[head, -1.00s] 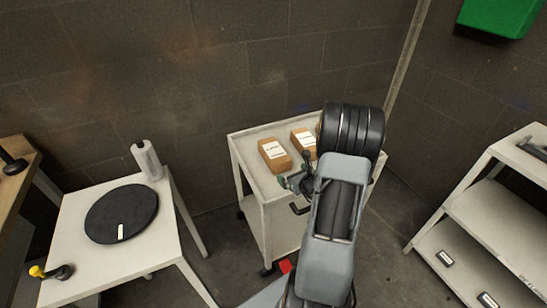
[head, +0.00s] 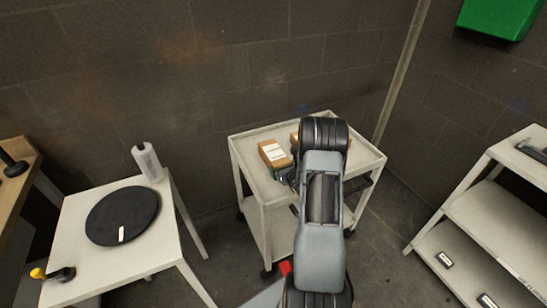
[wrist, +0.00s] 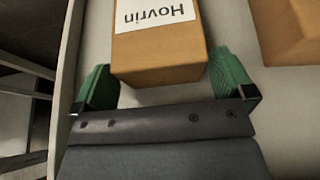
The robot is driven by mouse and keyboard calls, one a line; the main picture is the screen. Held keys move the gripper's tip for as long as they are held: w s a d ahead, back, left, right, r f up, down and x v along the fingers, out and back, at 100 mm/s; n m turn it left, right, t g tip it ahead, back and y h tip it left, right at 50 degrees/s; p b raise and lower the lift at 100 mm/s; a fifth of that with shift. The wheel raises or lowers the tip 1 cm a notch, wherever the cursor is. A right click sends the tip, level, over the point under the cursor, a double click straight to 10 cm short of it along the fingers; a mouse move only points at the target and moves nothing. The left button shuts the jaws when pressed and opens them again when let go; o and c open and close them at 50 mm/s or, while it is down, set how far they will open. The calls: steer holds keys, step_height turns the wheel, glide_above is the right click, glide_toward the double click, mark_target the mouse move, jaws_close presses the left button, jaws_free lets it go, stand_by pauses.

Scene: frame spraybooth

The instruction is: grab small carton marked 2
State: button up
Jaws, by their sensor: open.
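Two small brown cartons stand on the white cart. The left carton (head: 275,153) has a white label; in the wrist view this carton (wrist: 162,45) reads "Hovrin" upside down. I see no 2 on it. The right carton (head: 294,137) is mostly hidden behind my arm, and only its corner (wrist: 297,28) shows in the wrist view. My gripper (wrist: 163,80) is open, with its green fingers on either side of the near end of the Hovrin carton. I cannot tell whether the fingers touch it. In the head view my gripper (head: 286,176) is partly hidden by my arm.
A white table (head: 137,261) at left bears a black disc (head: 122,215) and a white bottle (head: 147,161). A white shelf unit (head: 493,228) stands at right.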

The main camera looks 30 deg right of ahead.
steer(key=shift+x, duration=1.2)
steer(key=shift+r, duration=0.1)
steer(key=c, duration=0.9)
